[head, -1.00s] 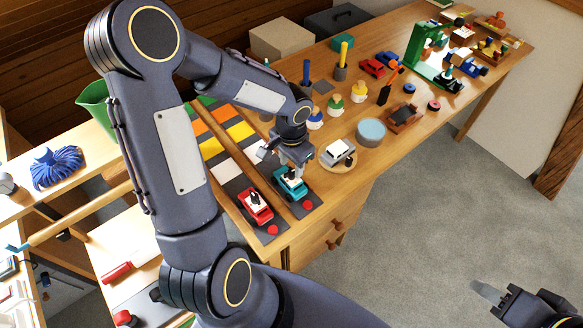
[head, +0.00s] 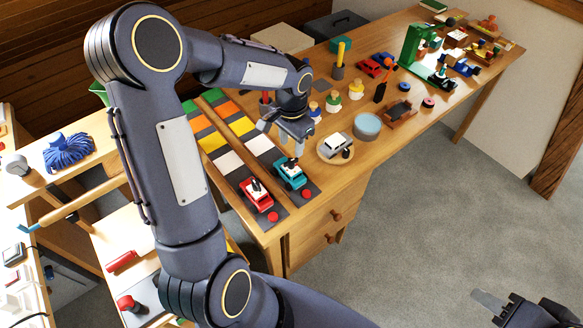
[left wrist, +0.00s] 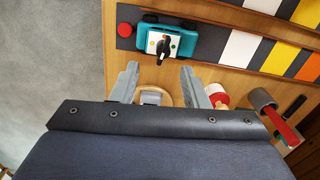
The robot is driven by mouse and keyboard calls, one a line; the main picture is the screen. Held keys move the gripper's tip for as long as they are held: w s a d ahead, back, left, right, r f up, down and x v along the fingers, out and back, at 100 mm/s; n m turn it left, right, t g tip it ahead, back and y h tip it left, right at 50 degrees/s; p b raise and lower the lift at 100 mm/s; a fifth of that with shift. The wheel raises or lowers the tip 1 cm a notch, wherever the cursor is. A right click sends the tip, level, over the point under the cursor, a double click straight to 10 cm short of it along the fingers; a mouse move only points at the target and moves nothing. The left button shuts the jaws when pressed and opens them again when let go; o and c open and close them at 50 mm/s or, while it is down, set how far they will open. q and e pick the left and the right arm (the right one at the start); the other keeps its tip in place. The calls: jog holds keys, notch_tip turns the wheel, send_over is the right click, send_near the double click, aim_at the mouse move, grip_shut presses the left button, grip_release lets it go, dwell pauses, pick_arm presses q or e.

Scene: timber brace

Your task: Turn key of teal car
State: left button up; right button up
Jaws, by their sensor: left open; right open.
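The teal car (head: 289,177) stands at the near end of a dark lane on the bench, beside a red button. Its black key (left wrist: 163,49) sticks up from a white plate on the car's top in the left wrist view, where the car (left wrist: 186,43) lies beyond my fingertips. My left gripper (head: 284,139) is open and empty, above and behind the car, apart from the key. Its two fingers (left wrist: 161,86) also show in the left wrist view. My right gripper (head: 505,303) is open, low at the right edge, away from the bench and partly cut off.
A red car (head: 255,193) with a black key stands in the lane to the left. A white car (head: 336,145) sits on a round wooden tray close to the right. Peg figures and a pale blue round container (head: 367,126) stand further back. Wooden rails edge the lanes.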

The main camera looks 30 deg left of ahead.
aim_at(291, 160)
pick_arm(q)
jog(key=f, duration=0.8)
jog(key=shift+w+a+f+p, duration=0.1)
jog(key=shift+w+a+p, duration=0.15)
jog(key=shift+p, duration=0.1)
grip_shut()
